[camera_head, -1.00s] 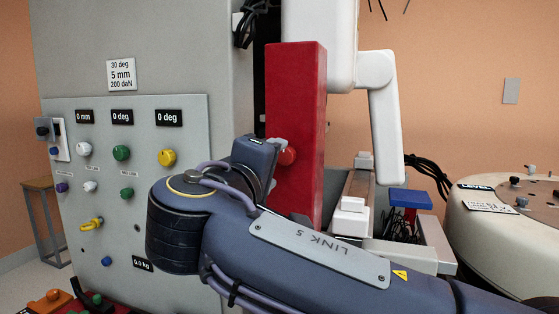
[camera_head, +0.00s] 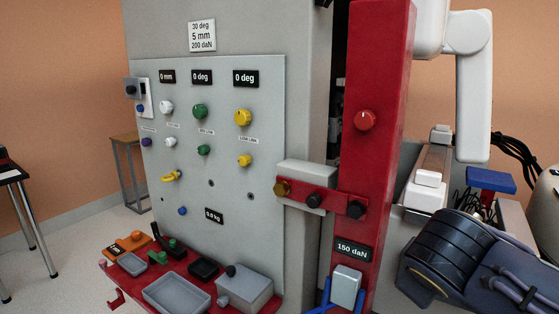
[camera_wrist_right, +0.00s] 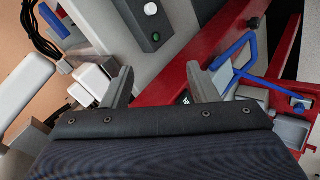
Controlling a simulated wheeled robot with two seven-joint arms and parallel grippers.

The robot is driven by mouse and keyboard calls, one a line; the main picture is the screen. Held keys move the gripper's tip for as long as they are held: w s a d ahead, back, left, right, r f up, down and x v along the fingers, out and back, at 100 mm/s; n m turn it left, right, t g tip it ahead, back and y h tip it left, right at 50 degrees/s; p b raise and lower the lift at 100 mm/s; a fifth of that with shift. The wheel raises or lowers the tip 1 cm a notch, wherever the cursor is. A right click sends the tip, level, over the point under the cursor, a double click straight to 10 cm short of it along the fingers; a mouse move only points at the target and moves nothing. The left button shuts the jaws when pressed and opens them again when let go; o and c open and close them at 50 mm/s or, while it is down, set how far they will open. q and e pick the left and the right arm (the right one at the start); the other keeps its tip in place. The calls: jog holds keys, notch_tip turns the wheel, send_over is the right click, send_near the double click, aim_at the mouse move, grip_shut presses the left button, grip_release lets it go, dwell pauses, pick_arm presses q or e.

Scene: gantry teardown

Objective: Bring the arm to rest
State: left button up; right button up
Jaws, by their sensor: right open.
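My right arm (camera_head: 455,255) shows at the lower right of the head view, its dark blue links beside the red column (camera_head: 375,110). Its gripper is outside the head view. In the right wrist view my right gripper (camera_wrist_right: 162,85) is open, its two grey fingers spread wide with nothing between them. Beyond the fingers are a red beam and a grey panel with a green button (camera_wrist_right: 155,37). My left gripper is in neither view.
A grey control panel (camera_head: 230,185) with coloured knobs stands left of the red column. A red shelf (camera_head: 190,268) with grey trays juts out below it. A white arm-like machine (camera_head: 473,90) stands at the right. A blue block (camera_head: 490,181) sits below it. Open floor lies at the left.

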jog(key=s+a+f+m+g+y, duration=0.3)
jog(key=s+f+m+y, duration=0.55)
jog(key=s+f, duration=0.9)
notch_tip(320, 180, up, 17)
jog(key=w+a+p, duration=0.1)
jog(key=p, duration=1.5)
jog(key=shift+a+t+p, duration=0.2)
jog(key=shift+t+p, duration=0.15)
jog(key=shift+t, duration=0.05)
jog(key=shift+c, duration=0.3)
